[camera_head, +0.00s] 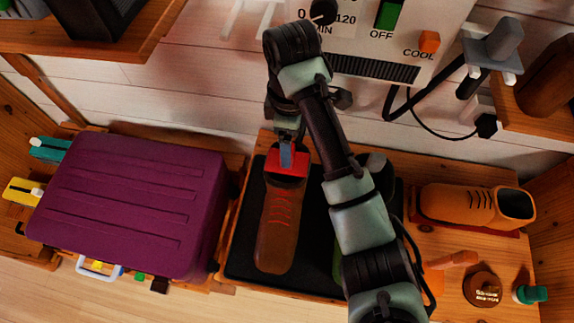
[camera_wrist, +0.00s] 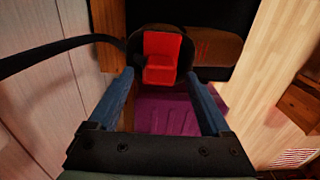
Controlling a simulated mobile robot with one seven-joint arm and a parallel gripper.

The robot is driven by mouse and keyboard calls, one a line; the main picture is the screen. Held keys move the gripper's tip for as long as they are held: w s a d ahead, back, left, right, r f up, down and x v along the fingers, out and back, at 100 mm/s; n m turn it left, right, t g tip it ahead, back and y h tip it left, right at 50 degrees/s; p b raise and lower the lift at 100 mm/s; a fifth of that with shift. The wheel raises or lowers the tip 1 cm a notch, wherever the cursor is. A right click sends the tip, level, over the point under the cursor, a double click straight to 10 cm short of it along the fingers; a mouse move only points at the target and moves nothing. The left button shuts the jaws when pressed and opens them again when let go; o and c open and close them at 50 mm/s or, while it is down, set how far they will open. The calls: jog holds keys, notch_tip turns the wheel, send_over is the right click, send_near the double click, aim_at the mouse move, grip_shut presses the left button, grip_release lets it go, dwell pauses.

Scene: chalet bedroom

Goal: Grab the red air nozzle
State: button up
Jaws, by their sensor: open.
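The red air nozzle (camera_head: 287,168) is a blocky red piece at the opening of a brown shoe with red laces (camera_head: 276,228). In the wrist view the red nozzle (camera_wrist: 161,57) sits within the shoe's dark round opening. My gripper (camera_head: 286,153) is right above the nozzle, pointing down. In the wrist view my gripper (camera_wrist: 162,82) is open, with one blue finger on each side of the nozzle. I cannot tell whether either finger touches it. My arm hides part of the black mat (camera_head: 240,245) under the shoe.
A purple suitcase (camera_head: 130,205) stands left of the mat. A control panel (camera_head: 385,35) with a dial and switches is behind my arm. An orange shoe (camera_head: 460,203) stands at the right. A black hose (camera_wrist: 60,50) crosses the left of the wrist view.

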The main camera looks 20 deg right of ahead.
aim_at(300, 161)
jog(key=shift+a+f+b, duration=0.1)
jog(key=shift+f+b, duration=0.75)
jog(key=shift+f, duration=0.6)
notch_tip(300, 161, down, 4)
jog(key=shift+a+f+b, duration=0.1)
jog(key=shift+b, duration=0.5)
jog(key=c, duration=1.1)
